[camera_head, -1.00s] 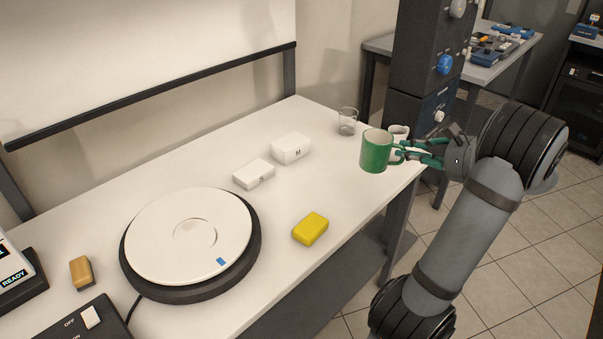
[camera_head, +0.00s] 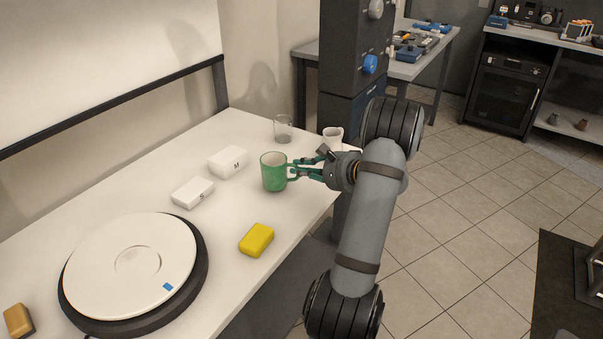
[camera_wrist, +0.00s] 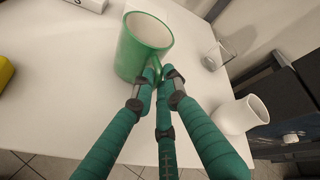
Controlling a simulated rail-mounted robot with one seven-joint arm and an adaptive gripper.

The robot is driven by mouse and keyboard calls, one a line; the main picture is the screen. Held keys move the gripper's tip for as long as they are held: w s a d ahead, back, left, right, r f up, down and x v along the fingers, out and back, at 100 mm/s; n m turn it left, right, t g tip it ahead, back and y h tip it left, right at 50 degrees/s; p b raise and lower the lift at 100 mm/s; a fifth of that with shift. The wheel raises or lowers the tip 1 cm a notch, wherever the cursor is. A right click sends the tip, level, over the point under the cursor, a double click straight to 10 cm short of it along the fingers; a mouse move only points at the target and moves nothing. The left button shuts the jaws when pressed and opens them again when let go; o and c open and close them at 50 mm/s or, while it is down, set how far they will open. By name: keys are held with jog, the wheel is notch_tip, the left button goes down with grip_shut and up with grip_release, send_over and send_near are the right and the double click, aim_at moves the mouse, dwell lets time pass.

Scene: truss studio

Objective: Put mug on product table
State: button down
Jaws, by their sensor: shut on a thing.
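The green mug (camera_head: 273,172) is upright in the head view, at the right part of the white table. My gripper (camera_head: 296,172) comes from the right and is shut on the mug's handle. In the wrist view the mug (camera_wrist: 142,50) is at the top, its pale inside showing, with the green fingers of my gripper (camera_wrist: 158,80) closed around the handle. I cannot tell whether the mug's base touches the table. A white turntable (camera_head: 132,262) on a dark base sits at the table's left front.
A clear glass (camera_head: 283,129) and a white pitcher (camera_head: 333,137) stand behind the mug. White boxes (camera_head: 228,161) and (camera_head: 192,192) lie left of it. A yellow block (camera_head: 257,240) lies in front. Tiled floor (camera_head: 460,210) is open at right.

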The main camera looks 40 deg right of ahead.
jog(key=shift+f, duration=0.75)
jog(key=shift+f, duration=0.2)
jog(key=c, duration=1.8)
grip_release()
jog(key=shift+o, duration=0.2)
jog(key=shift+r, duration=0.15)
jog(key=shift+s+r, duration=0.1)
jog(key=shift+s, duration=0.1)
jog(key=v, duration=1.1)
jog(key=shift+s, duration=0.25)
jog(key=shift+r, duration=0.1)
